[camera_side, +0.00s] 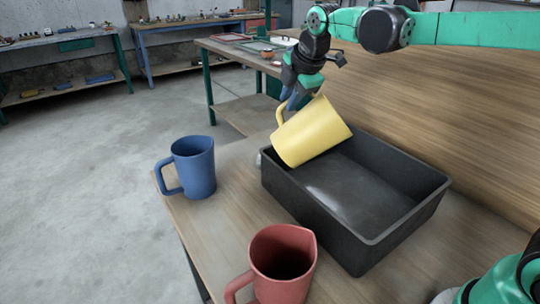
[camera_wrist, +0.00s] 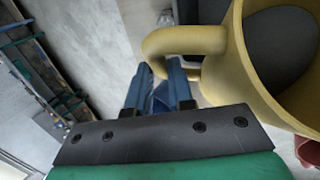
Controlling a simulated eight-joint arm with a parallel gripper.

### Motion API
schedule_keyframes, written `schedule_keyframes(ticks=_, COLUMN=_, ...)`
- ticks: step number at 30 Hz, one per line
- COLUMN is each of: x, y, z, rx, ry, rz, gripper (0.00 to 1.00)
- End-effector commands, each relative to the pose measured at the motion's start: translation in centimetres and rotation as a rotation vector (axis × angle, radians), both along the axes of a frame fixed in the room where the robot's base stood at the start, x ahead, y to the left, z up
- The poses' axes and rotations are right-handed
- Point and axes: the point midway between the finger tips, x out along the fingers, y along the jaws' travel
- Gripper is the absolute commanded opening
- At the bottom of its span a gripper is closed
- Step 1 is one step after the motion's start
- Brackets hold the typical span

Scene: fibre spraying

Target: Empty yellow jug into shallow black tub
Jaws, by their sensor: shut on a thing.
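The yellow jug (camera_side: 312,132) is tilted over the far left part of the black tub (camera_side: 400,232) in the side view, its mouth toward the upper right. My gripper (camera_side: 291,101) is shut on the jug's handle at the jug's upper left. In the wrist view the blue fingers of my gripper (camera_wrist: 160,88) meet the handle, and the yellow jug (camera_wrist: 240,65) shows its rim and grey inside at the right. The tub's floor looks dark with a paler patch; I cannot tell whether anything lies there. No stream from the jug is visible.
A blue jug (camera_side: 195,166) stands upright at the table's left edge. A red jug (camera_side: 283,262) stands upright in front of the tub. A wooden panel (camera_side: 440,125) rises behind the tub. Bare table (camera_side: 232,220) lies between the blue and red jugs.

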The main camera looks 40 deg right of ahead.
Motion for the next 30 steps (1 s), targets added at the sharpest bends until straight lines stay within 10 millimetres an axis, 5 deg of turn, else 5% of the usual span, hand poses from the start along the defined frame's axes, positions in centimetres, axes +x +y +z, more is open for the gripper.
schedule_keyframes(ticks=30, x=-0.36, y=-0.57, z=0.66, rx=0.131, ry=-0.051, rz=-0.016, gripper=0.0)
